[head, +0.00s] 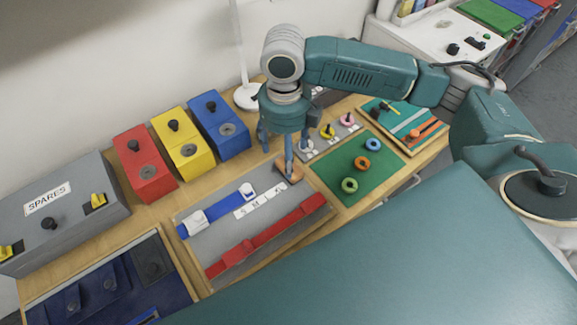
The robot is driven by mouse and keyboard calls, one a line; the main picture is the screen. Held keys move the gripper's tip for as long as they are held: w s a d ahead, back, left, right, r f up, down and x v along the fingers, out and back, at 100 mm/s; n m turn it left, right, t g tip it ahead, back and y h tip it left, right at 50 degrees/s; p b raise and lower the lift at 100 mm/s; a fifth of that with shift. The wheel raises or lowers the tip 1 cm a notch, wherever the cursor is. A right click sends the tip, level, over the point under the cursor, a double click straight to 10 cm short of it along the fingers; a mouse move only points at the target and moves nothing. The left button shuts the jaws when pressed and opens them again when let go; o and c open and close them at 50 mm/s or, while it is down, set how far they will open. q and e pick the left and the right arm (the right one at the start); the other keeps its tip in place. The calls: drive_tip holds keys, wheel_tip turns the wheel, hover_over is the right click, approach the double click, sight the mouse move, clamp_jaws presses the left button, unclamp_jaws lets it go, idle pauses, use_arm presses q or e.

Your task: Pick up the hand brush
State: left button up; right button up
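A small brown, wood-coloured piece (294,172) lies at the back right corner of the grey tray; it may be the hand brush, but it is partly covered and too small to be sure. My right gripper (281,160) points down over that corner with its fingers spread. One finger reaches down in front of the brown piece; I cannot tell whether it touches. Nothing is seen held between the fingers. My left gripper is not in view.
The grey tray (232,222) holds a blue strap and a red strap. Red (143,182), yellow (190,165) and blue (232,145) boxes stand behind it. A green mat (345,188) with rings lies right. A grey SPARES box (60,235) stands left.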

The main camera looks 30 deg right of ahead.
drive_tip(key=shift+f, duration=0.9)
wheel_tip(320, 180, down, 4)
drive_tip(key=shift+d+f+p, duration=0.1)
drive_tip(key=shift+p, duration=0.9)
drive_tip(key=shift+f, duration=0.6)
drive_tip(key=shift+w, duration=0.1)
drive_tip(key=c, duration=1.3)
drive_tip(key=shift+r, duration=0.1)
drive_tip(key=shift+r+b, duration=1.45)
drive_tip(key=shift+r, duration=8.5)
